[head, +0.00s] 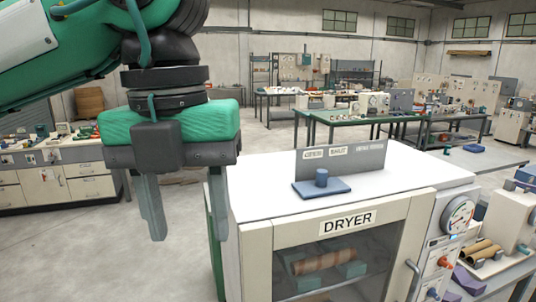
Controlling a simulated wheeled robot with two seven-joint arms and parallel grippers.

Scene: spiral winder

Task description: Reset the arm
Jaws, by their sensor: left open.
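My left gripper (186,208) hangs from the green left arm (50,45) in the upper left of the head view. Its two grey fingers point down and stand wide apart, with nothing between them. It is in front of and to the left of a white cabinet labelled DRYER (347,222). My right gripper is not in view.
A blue plate with a short peg (321,184) lies on the dryer top before a grey labelled panel (345,160). A gauge (458,215) and handle are at the dryer's right. A wound coil (325,261) shows behind its glass. Open floor lies left.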

